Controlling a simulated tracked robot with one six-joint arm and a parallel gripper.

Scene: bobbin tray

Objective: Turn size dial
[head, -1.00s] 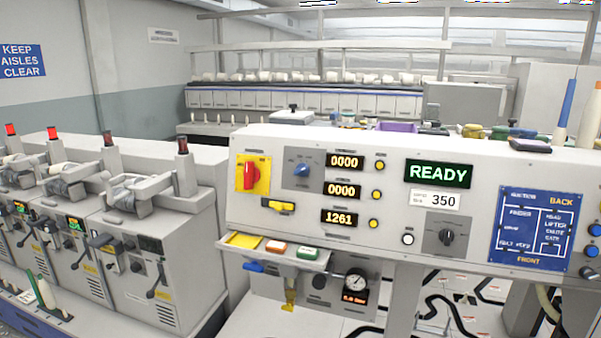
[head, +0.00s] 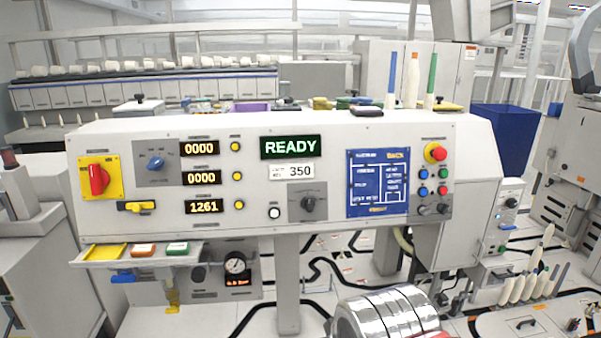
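A pale control panel (head: 130,137) stands ahead in the head view. A black knob (head: 308,203) on a dark grey plate sits at its lower middle, below a white label (head: 291,171) reading 350. A blue knob (head: 156,163) on another grey plate is at the upper left. The small lettering around both knobs is too small to read, so I cannot tell by text which is the size dial. My gripper is not in view, and nothing is seen touching either knob.
A red rotary switch (head: 97,179) is on the left, and a red emergency button (head: 436,152) on the right. Number displays show 0000, 0000 and 1261; a green display (head: 290,147) reads READY. A shelf (head: 110,262) with coloured trays juts out lower left. White cones (head: 530,275) stand lower right.

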